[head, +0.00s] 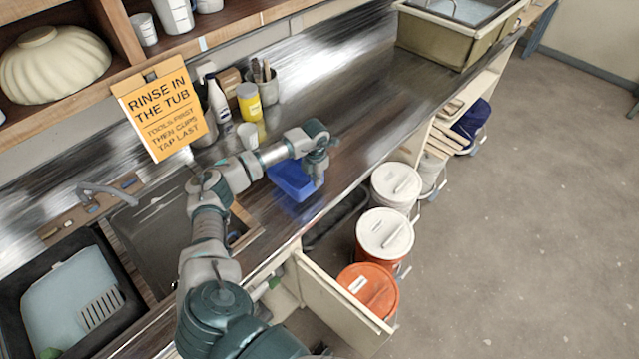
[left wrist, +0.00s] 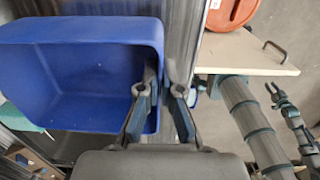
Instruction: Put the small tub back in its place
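The small blue tub (head: 291,181) is at the front edge of the steel counter, near the sink. It also shows in the left wrist view (left wrist: 85,60), with its open inside facing the camera. My left gripper (head: 318,172) is at the tub's right side. In the left wrist view its fingers (left wrist: 165,85) straddle the tub's side wall, one inside and one outside. A gap shows beside the outer finger, so it looks open. What seems to be my right gripper (left wrist: 283,100) is small at the right of the left wrist view, away from the tub.
An orange sign (head: 163,108) hangs above the sink (head: 150,235). A yellow jar (head: 249,102) and a white cup (head: 247,135) stand behind my left arm. Lidded buckets (head: 385,234) stand below the counter by an open cabinet door (head: 335,305).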

